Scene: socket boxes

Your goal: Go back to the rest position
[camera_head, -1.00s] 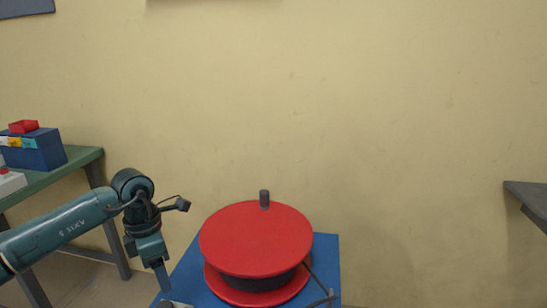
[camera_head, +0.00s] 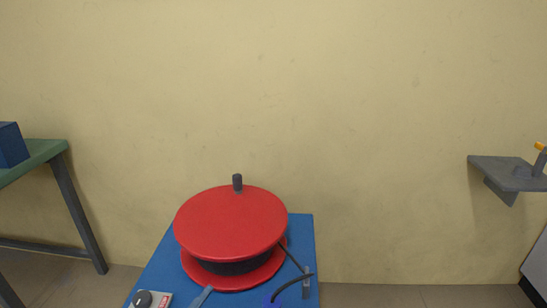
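Neither of my grippers shows clearly in the head view. The red cable reel (camera_head: 232,222), with a grey peg on top and a dark drum, stands on a blue table (camera_head: 303,232) at the bottom centre. A dark cable runs from its right side to the table's front. A small grey box with a black knob and a red label (camera_head: 148,299) lies at the table's front left, cut by the frame edge. A grey-blue strip (camera_head: 202,297) shows beside the reel's base; I cannot tell what it belongs to.
A green table (camera_head: 40,150) with a dark blue box (camera_head: 10,145) stands at the left. A grey shelf (camera_head: 500,172) with a grey and orange item is at the right. A plain yellow wall is behind. The floor between the blue table and the right side is clear.

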